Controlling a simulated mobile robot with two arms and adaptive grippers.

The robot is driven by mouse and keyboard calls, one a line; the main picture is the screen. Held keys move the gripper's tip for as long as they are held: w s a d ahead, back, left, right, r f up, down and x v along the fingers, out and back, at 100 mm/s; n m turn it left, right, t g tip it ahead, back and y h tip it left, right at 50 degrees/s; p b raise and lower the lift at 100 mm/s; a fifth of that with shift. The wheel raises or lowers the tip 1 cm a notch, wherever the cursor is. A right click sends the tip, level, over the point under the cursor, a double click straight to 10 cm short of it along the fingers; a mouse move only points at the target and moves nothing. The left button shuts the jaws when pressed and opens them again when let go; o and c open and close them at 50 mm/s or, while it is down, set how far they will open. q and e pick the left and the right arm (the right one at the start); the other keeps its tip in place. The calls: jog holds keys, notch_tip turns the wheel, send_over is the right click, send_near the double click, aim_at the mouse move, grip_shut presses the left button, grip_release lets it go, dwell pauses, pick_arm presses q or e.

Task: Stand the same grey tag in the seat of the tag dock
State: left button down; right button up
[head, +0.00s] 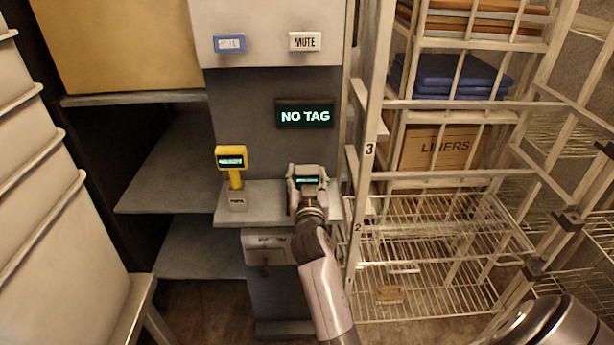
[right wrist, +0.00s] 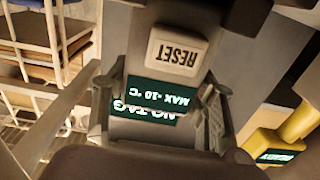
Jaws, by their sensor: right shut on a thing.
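The grey tag (head: 308,181) with a small green display is between the fingers of my right gripper (head: 307,183), at the right part of the grey shelf. In the right wrist view, its display (right wrist: 160,95) reads "MAX -10 °C", upside down, between the two fingers, which are shut on it. The "NO TAG" display (head: 304,116) is on the grey panel above, and shows partly behind the tag in the right wrist view (right wrist: 148,113). The seat of the tag dock is hidden by my gripper; I cannot tell whether the tag touches it. My left gripper is not in view.
A yellow scanner-like device (head: 231,161) stands left on the grey shelf (head: 262,212). A wire rack (head: 440,240) with a "LINERS" box (head: 440,148) stands close right.

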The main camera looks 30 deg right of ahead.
jog(key=shift+f+b, duration=0.4)
jog(key=shift+b, duration=0.05)
dwell(0.5)
jog(key=o, duration=1.1)
notch_tip(320, 180, up, 10)
